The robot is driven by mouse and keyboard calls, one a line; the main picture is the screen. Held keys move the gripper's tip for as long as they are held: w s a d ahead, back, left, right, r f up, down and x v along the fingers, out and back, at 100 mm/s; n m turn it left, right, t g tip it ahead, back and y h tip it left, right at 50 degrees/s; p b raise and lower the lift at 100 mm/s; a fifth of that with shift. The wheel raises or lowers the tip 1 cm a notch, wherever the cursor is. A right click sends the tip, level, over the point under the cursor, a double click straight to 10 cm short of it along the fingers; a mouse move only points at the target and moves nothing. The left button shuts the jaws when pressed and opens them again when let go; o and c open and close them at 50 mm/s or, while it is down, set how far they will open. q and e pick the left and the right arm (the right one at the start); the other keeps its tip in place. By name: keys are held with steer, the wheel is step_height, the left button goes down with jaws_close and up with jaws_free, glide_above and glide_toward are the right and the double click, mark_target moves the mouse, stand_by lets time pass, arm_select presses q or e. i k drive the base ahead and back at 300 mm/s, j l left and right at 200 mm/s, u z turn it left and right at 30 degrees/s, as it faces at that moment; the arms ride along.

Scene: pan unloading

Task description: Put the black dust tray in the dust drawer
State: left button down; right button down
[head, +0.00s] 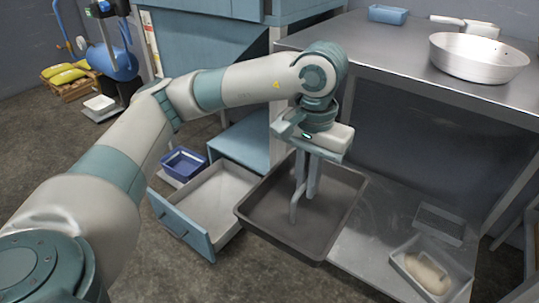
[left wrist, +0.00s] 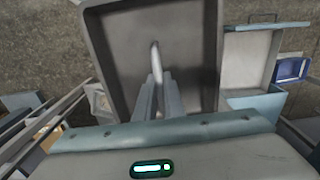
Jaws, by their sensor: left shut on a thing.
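The black dust tray (head: 265,222) is a wide, shallow, dark tray below my left gripper (head: 300,208). My left gripper points down into it, its fingers shut on a thin upright part near the tray's middle. In the left wrist view the tray (left wrist: 200,35) lies under the fingers (left wrist: 157,85), with a pale bar between them. The tray looks about level; its exact height is unclear. The dust drawer (head: 180,222), pale inside with a teal front, is pulled open just left of the tray. It also shows in the left wrist view (left wrist: 248,58) and looks empty. My right gripper is not in view.
A metal table (head: 400,62) with a large round pan (head: 478,58) stands at the right. Its lower shelf (head: 375,235) holds a bin with a tan item (head: 425,272). A blue bin (head: 183,163) sits behind the drawer. Open floor lies in front.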

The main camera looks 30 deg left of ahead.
mark_target(207, 209)
steer(key=i+j+u, duration=0.15)
steer(key=j, duration=0.35)
steer(key=i+j+u, duration=0.2)
steer(key=j, duration=0.25)
steer(key=i+j+u, duration=0.15)
steer(key=j, duration=0.3)
steer(key=i+j+u, duration=0.15)
steer(key=j, duration=0.25)
steer(key=i, duration=0.1)
